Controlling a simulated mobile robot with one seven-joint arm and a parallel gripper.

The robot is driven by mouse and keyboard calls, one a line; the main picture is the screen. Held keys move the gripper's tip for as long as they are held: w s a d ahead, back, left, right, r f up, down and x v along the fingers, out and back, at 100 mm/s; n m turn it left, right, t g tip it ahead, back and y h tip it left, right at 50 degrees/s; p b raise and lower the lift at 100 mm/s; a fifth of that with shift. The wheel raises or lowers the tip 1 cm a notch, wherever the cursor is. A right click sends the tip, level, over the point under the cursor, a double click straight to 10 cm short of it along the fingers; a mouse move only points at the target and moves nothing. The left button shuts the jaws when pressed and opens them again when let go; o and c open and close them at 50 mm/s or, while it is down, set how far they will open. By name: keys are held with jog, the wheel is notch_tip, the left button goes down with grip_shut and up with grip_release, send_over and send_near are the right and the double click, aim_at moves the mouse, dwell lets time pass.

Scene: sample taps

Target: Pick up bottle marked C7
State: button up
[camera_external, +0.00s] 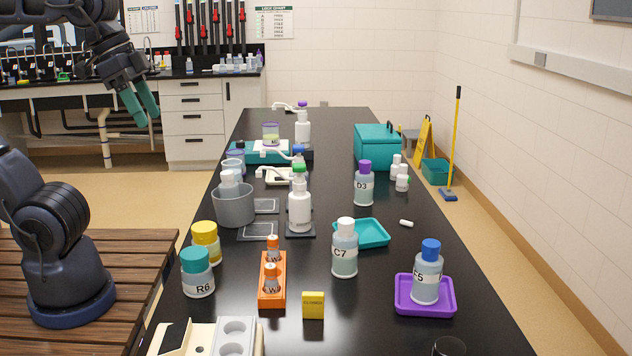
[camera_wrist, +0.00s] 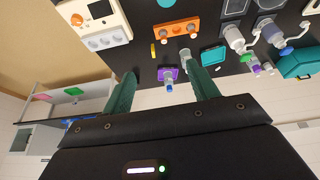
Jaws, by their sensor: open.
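The bottle marked C7 (camera_external: 345,252) has a white cap and a pale grey-blue body. It stands upright on the black bench, just in front of and left of the teal tray. In the wrist view, a small pale bottle (camera_wrist: 185,53) beside the right fingertip looks like it, but its label is not readable. My gripper (camera_external: 141,109) has teal fingers and is raised at the upper left, far from the bottle and empty. In the wrist view, the fingers of my gripper (camera_wrist: 161,66) are spread well apart with nothing held between them.
A blue-capped bottle (camera_external: 428,272) stands in a purple tray (camera_external: 440,309) right of C7. The teal tray (camera_external: 378,233) is close behind C7. An orange rack (camera_external: 265,297), yellow box (camera_external: 313,305), bottle R6 (camera_external: 197,277) and white pump bottle (camera_external: 300,208) stand to the left.

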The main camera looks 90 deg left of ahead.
jog(key=w+d+f+n+g+h, duration=0.1)
jog(key=w+d+f+n+h, duration=0.1)
jog(key=w+d+n+h, duration=0.45)
jog(key=r+n+t+h, duration=0.1)
jog(key=n+t+h, duration=0.3)
jog(key=n+t, duration=1.2)
send_over(352, 225)
jog(key=s+a, duration=0.3)
jog(key=s, duration=0.1)
jog(key=n+g, duration=0.6)
notch_tip(352, 225, down, 28)
jog(key=shift+t, duration=0.3)
jog(key=shift+a+x, duration=0.25)
jog(key=shift+x, duration=2.25)
jog(key=shift+w, duration=0.2)
jog(key=shift+c, duration=0.5)
grip_shut()
